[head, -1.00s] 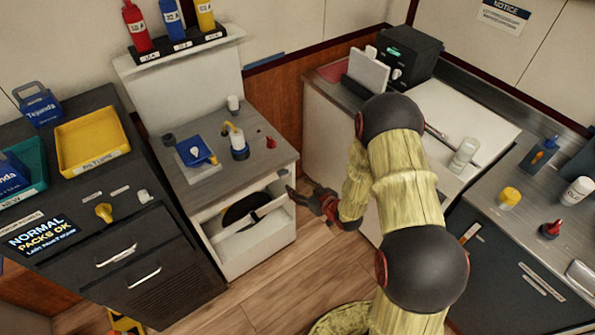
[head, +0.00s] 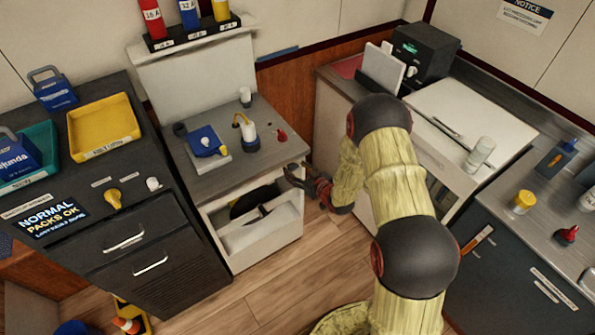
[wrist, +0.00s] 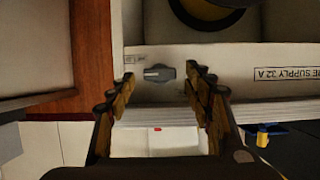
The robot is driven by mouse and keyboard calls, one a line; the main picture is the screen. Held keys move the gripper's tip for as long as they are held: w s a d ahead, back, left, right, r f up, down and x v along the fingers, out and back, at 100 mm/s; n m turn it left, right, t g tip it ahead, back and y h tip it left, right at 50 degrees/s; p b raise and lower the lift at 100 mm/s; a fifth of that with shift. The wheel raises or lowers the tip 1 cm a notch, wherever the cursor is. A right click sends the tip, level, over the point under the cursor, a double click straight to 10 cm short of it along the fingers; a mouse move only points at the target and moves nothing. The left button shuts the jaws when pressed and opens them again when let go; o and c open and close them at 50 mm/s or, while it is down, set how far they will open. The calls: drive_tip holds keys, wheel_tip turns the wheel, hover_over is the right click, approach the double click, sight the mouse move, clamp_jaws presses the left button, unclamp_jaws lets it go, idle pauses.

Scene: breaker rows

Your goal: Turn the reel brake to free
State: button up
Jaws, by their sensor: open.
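A dark grey knob with a pale pointer bar (wrist: 159,73) sits on a white panel in the wrist view; it looks like the reel brake, but I see no legible label on it. Its pointer lies roughly sideways in that view. My gripper (wrist: 160,88) is open, with one finger on each side of the knob; contact cannot be told. In the head view my gripper (head: 298,173) is at the front right corner of the white cabinet (head: 285,237). The knob is not distinguishable there. A black reel (head: 255,201) sits in the cabinet's front opening.
The cabinet top holds a blue device (head: 207,142), a white bottle (head: 248,136) and a red knob (head: 281,134). A dark cabinet (head: 150,240) stands left. Wooden floor (head: 262,283) is clear in front.

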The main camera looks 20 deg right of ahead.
drive_tip(key=shift+c, duration=0.8)
drive_tip(key=c, duration=1)
drive_tip(key=shift+b, duration=0.35)
drive_tip(key=n+b, duration=0.1)
drive_tip(key=n+h+b, duration=0.1)
drive_tip(key=b, duration=0.1)
drive_tip(key=n+t+h+b, duration=0.1)
drive_tip(key=shift+s+a+f+b, duration=0.1)
drive_tip(key=shift+a+f+b, duration=0.15)
drive_tip(key=shift+a+b, duration=0.15)
drive_tip(key=n+b, duration=0.1)
drive_tip(key=b, duration=0.1)
drive_tip(key=n+t+h+b, duration=0.1)
drive_tip(key=b, duration=0.1)
drive_tip(key=n+h+b, duration=0.1)
drive_tip(key=n, duration=0.1)
drive_tip(key=shift+s+a+f+b, duration=0.1)
drive_tip(key=shift+a+f+b, duration=0.1)
drive_tip(key=shift+f+b, duration=0.15)
drive_tip(key=n+t+h+b, duration=0.1)
drive_tip(key=n+b, duration=0.1)
drive_tip(key=n, duration=0.1)
drive_tip(key=shift+t+b, duration=0.3)
drive_tip(key=shift+b, duration=0.05)
drive_tip(key=shift+a+f+n+t, duration=0.15)
drive_tip(key=shift+n+t, duration=0.65)
drive_tip(key=shift+n, duration=1)
